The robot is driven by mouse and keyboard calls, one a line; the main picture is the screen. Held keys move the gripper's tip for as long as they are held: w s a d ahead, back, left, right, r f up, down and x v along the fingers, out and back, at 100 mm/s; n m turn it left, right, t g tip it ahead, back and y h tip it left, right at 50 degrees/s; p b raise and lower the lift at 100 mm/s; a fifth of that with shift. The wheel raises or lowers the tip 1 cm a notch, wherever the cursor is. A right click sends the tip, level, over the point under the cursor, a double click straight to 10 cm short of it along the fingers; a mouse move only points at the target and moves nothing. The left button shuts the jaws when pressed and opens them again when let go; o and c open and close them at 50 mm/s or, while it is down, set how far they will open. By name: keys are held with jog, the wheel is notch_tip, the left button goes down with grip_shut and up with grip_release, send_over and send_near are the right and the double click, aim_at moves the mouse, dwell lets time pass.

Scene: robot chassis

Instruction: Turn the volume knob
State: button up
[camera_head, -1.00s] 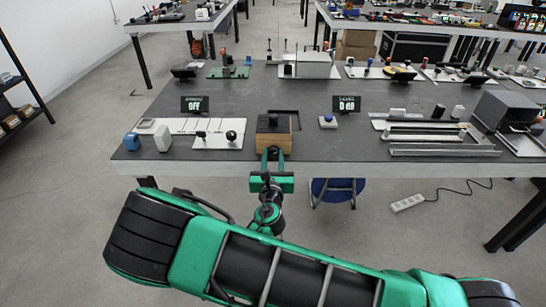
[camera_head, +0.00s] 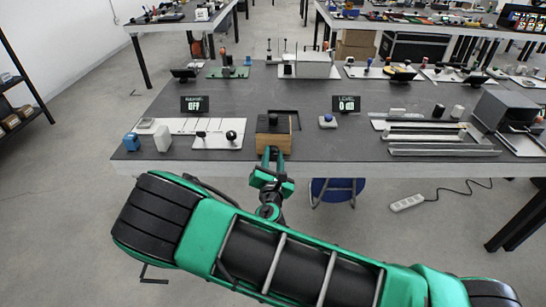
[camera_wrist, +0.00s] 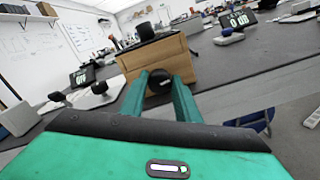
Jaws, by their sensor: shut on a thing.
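A wooden box (camera_head: 283,143) with a black top part stands at the table's front edge. In the wrist view, a round black knob (camera_wrist: 160,81) sits on the front face of the box (camera_wrist: 182,56). My gripper (camera_head: 272,154) is at that face and its green fingers are shut on the knob, one on each side, in the wrist view (camera_wrist: 159,82). The gripper is rolled to a tilt. In the head view the knob is hidden by the fingers. A small display (camera_head: 347,104) behind and right of the box reads LEVEL 0 dB.
Another display (camera_head: 195,104) at left reads OFF. Metal rails (camera_head: 440,141) and a grey box (camera_head: 505,108) are farther right.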

jog(key=m, duration=0.6)
jog(key=shift+d+f, duration=0.1)
jog(key=shift+m, duration=0.4)
jog(key=o, duration=1)
jog(key=shift+f, duration=0.1)
jog(key=shift+o, duration=0.2)
jog(key=n, duration=1.2)
jog(key=shift+r+n, duration=0.2)
jog(key=shift+n, duration=0.1)
jog(key=s+a, duration=0.1)
jog(key=s, duration=0.9)
jog(key=shift+s, duration=0.4)
